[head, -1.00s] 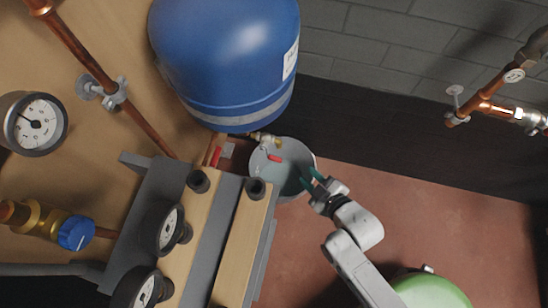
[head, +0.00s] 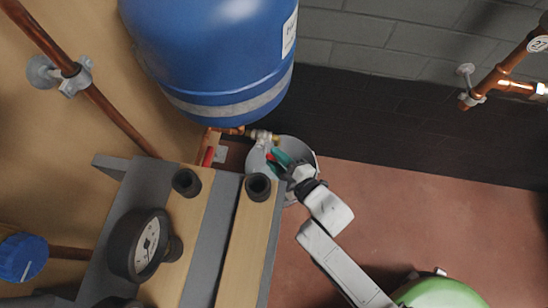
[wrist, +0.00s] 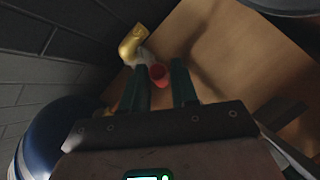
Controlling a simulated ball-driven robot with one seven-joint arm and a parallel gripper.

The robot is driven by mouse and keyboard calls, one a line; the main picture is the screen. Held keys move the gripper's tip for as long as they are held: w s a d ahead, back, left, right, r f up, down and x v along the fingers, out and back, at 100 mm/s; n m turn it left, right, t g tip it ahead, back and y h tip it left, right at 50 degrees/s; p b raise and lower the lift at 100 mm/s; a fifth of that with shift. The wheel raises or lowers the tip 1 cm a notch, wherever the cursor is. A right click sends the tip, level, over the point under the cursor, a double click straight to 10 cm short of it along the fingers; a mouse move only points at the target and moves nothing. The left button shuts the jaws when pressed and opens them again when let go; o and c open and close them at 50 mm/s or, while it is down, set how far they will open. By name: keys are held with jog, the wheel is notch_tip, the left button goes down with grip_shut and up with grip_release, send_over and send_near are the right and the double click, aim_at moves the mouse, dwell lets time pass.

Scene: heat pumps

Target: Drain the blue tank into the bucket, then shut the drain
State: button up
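The blue tank (head: 215,55) hangs on the wall at the upper middle of the head view; its side also shows at the lower left of the wrist view (wrist: 50,135). Below it is the drain valve (head: 262,135), whose brass outlet (wrist: 131,44) shows in the wrist view. Its red handle (wrist: 158,74) lies just past and between my fingertips. The grey bucket (head: 306,152) stands on the floor under the valve, partly hidden by my arm. My gripper (head: 281,158) has its green fingers apart, at the handle. Contact cannot be told.
A second red lever (head: 208,156) sits left of the valve. Copper pipes (head: 505,75) run at the upper right. A green rounded object (head: 440,293) is at the bottom right. Reddish floor is clear right of the bucket.

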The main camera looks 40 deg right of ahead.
jog(key=shift+w+f, duration=0.15)
jog(key=shift+w, duration=0.55)
jog(key=shift+c, duration=0.2)
grip_shut()
jog(key=shift+f+b, duration=0.15)
jog(key=shift+b, duration=0.2)
